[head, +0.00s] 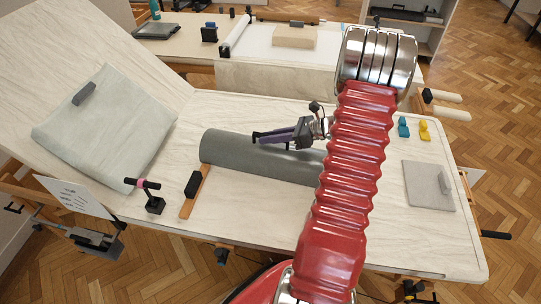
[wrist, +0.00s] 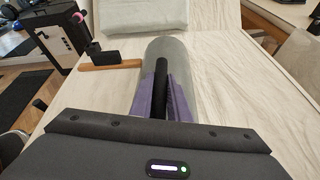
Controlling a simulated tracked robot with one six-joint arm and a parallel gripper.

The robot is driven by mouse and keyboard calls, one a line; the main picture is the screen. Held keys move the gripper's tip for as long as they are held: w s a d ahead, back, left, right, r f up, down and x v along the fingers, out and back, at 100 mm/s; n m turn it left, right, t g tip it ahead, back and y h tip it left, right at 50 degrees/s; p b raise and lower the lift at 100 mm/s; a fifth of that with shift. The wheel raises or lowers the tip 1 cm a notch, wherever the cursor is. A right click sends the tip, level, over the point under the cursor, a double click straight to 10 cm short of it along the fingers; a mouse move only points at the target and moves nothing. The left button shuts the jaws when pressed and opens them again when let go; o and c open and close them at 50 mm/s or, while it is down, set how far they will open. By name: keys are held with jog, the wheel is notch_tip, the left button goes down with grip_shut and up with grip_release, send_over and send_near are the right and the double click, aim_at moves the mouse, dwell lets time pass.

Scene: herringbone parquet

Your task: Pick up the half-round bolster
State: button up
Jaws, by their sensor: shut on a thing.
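The half-round bolster (head: 225,147) is a long grey-green roll lying across the cream treatment table, with its right part hidden behind my red arm. In the wrist view the bolster (wrist: 182,58) runs away from me between and beyond the fingers. My gripper (head: 270,137), with dark purple fingers, is at the bolster's top, near its middle. In the wrist view my gripper (wrist: 163,95) is shut on a black strip, seemingly the bolster's handle (wrist: 161,75). The bolster appears to rest on the table; any gap beneath cannot be told.
A wooden bar with a black block (head: 192,184) lies at the bolster's left end. A pale cushion (head: 105,125) lies on the raised backrest. A grey pad (head: 428,186) and small blue and yellow items (head: 404,127) are at right. Another table (head: 240,73) stands behind.

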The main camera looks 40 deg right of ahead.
grip_shut()
jog(key=shift+w+d+r, duration=0.1)
dwell(0.8)
jog(key=shift+r, duration=0.1)
jog(key=shift+r, duration=4.9)
jog(key=shift+o, duration=0.9)
grip_release()
grip_shut()
